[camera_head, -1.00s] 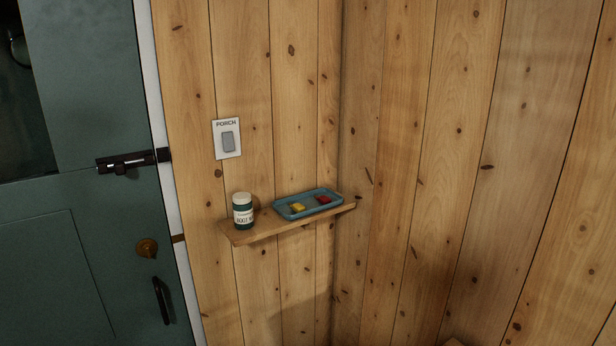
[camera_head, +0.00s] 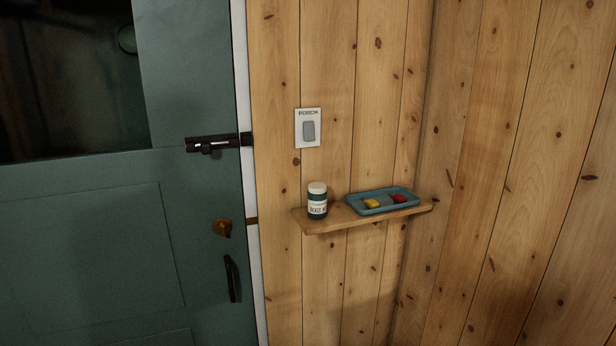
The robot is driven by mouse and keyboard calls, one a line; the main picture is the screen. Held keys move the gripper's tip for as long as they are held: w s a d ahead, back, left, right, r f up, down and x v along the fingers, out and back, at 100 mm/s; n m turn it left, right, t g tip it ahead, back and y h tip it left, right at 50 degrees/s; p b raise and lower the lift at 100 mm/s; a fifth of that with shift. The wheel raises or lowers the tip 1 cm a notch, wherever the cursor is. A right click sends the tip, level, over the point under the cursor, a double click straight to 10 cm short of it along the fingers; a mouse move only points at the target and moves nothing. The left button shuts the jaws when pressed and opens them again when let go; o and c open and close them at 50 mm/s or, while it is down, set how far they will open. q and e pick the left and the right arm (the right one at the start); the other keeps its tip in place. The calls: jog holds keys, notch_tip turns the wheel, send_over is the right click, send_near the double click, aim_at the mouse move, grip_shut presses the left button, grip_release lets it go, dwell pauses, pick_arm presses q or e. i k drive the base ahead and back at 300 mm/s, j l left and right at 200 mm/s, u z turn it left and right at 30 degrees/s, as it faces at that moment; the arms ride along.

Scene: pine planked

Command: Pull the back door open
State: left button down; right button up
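The back door (camera_head: 90,215) is dark green with a dark window in its upper part, and it fills the left of the head view. It looks shut against the pale frame (camera_head: 246,190). A black sliding bolt (camera_head: 212,144) sits near its right edge and reaches to a dark keeper on the frame. Below it are a brass knob or latch (camera_head: 222,228) and a black vertical pull handle (camera_head: 232,279). Neither of my grippers shows in the head view.
A switch labelled PORCH (camera_head: 308,128) is above. The wall corner is right of the shelf.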

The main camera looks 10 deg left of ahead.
aim_at(125, 248)
jog(key=u, duration=1.55)
